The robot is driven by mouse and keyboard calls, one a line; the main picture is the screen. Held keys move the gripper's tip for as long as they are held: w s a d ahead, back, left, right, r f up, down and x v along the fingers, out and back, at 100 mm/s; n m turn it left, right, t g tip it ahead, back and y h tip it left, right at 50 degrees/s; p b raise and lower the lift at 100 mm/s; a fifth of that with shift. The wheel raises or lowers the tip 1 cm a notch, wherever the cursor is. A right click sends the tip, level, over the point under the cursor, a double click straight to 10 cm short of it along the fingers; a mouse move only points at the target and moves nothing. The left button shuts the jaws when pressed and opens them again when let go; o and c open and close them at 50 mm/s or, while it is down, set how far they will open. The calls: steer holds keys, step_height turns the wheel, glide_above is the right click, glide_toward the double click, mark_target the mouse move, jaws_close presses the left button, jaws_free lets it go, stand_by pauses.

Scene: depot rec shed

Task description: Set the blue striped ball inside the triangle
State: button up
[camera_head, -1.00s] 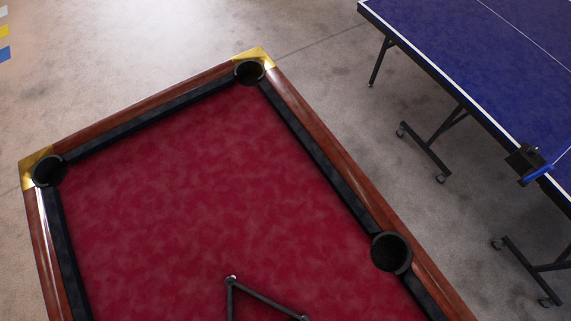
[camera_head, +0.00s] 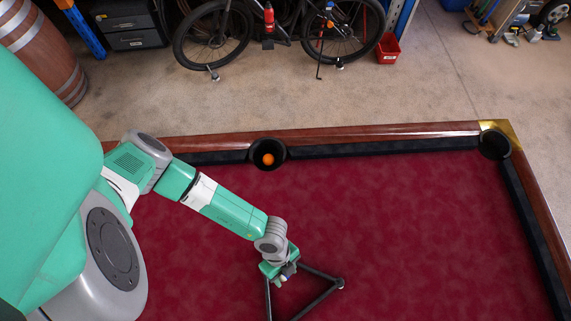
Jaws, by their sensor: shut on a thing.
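A black triangle rack (camera_head: 316,303) lies on the red cloth at the bottom of the head view. One corner shows at its right and its lower part runs out of the frame. My gripper (camera_head: 281,279) points down at the rack's upper left part and covers some of it. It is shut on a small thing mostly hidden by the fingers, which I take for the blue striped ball. A pale patch shows there, but no stripe can be made out. I cannot tell its height above the cloth. No other striped ball is in view.
The pool table's wooden rail (camera_head: 370,134) runs across the middle. An orange ball (camera_head: 268,160) sits in the side pocket; the corner pocket (camera_head: 495,145) looks empty. The cloth right of the rack is clear. A bicycle (camera_head: 285,30), red bin (camera_head: 388,48) and barrel (camera_head: 45,50) stand beyond.

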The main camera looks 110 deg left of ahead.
stand_by(0.3)
steer(key=shift+f+b, duration=1.3)
steer(key=shift+f, duration=0.15)
steer(key=shift+f+b, duration=2.4)
steer(key=shift+f, duration=0.45)
stand_by(0.6)
steer(key=o, duration=1.2)
steer(key=v, duration=0.8)
steer(key=shift+p, duration=0.3)
steer(key=shift+w+d, duration=0.1)
